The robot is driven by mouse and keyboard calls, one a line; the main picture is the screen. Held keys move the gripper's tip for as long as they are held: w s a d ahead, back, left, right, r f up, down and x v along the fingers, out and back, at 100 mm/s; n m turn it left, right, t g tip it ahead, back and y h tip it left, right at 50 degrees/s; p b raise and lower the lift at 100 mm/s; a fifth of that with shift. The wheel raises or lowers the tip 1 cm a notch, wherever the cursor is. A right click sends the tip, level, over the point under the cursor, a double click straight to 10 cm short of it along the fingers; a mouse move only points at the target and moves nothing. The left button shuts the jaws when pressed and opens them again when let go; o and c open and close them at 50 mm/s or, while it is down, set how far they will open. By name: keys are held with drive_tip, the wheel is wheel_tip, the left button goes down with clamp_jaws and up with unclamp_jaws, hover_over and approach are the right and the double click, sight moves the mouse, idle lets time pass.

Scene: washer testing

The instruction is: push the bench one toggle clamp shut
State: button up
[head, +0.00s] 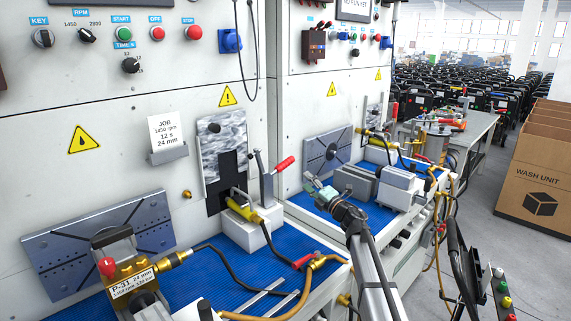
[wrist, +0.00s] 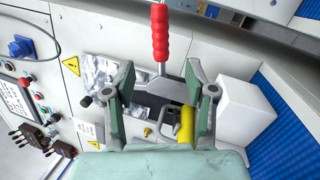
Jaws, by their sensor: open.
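The toggle clamp (head: 266,182) of bench one stands on a white block beside the dark slot in the machine's front. Its red handle (head: 285,163) sticks up and out to the right. In the wrist view the red handle (wrist: 160,35) points up, beyond and between the finger tips, with its grey lever (wrist: 168,88) below. A yellow fitting (head: 243,209) lies at the clamp's foot. My gripper (head: 318,190) is right of the clamp and apart from the handle in the head view. In the wrist view my gripper (wrist: 163,82) is open, with nothing held.
A white block (head: 252,230) carries the clamp over a blue mat (head: 205,275). A brass pump (head: 132,275) with hoses stands at front left. A second bench with a grey fixture (head: 400,190) is at right. A black cable (head: 250,75) hangs above the clamp.

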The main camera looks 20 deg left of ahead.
sight(286, 163)
drive_tip(key=p+x, duration=0.2)
drive_tip(key=x, duration=1.1)
drive_tip(key=shift+w+a+r, duration=0.1)
drive_tip(key=shift+w+a, duration=0.05)
drive_tip(key=shift+a, duration=0.05)
clamp_jaws()
